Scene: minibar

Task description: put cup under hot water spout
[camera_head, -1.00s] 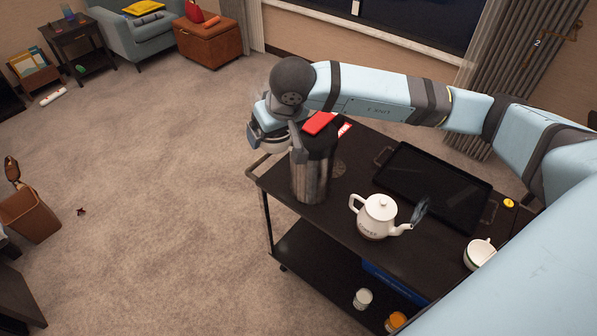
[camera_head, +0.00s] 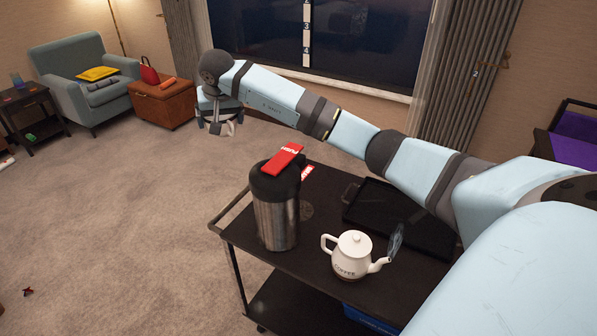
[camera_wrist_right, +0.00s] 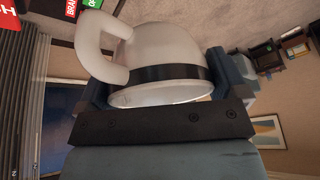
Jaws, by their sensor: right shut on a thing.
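My right gripper (camera_head: 219,122) is at the end of my long arm, up and left of the dispenser in the head view, over the carpet side of the cart. In the wrist view the right gripper (camera_wrist_right: 150,85) is shut on a white cup (camera_wrist_right: 140,48) with a dark band; its handle points up and left. In the head view the cup is too small and covered to make out well. The steel hot water dispenser (camera_head: 277,215) stands upright on the cart, with a black top and a red PUSH lever (camera_head: 283,157). Its spout cannot be made out. My left gripper is out of view.
The dark cart (camera_head: 290,275) also carries a white coffee pot (camera_head: 352,256) and a black tray (camera_head: 385,222). An armchair (camera_head: 80,85) and brown ottoman (camera_head: 162,103) stand at the back left. Open carpet lies left of the cart.

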